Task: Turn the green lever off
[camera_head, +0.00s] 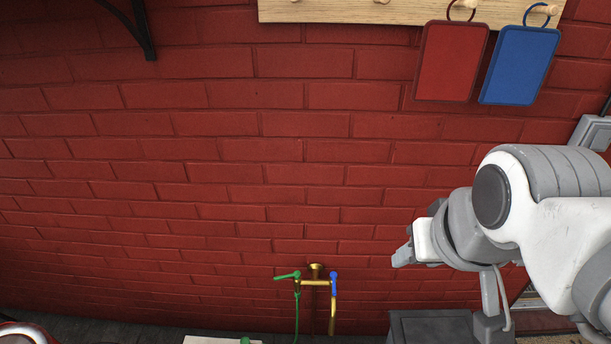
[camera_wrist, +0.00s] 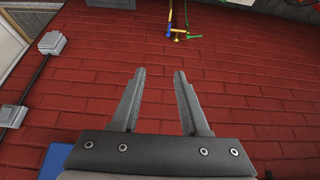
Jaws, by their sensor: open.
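The green lever (camera_head: 288,276) sits on the left end of a brass tap fixture (camera_head: 316,283) low on the brick wall. It points out to the left, and a green hose (camera_head: 297,311) hangs below it. A blue lever (camera_head: 334,275) is on the fixture's right end. In the wrist view, upside down, the green lever (camera_wrist: 194,16) is at the top, beyond my fingertips. My gripper (camera_wrist: 159,72) is open and empty, facing the wall. In the head view my gripper (camera_head: 402,257) is to the right of the fixture, apart from it; its fingers are only partly visible there.
A red board (camera_head: 451,62) and a blue board (camera_head: 520,65) hang from pegs on a wooden rail (camera_head: 340,12) at the upper right. A dark grey box (camera_head: 432,327) stands below my arm. The brick wall between is clear.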

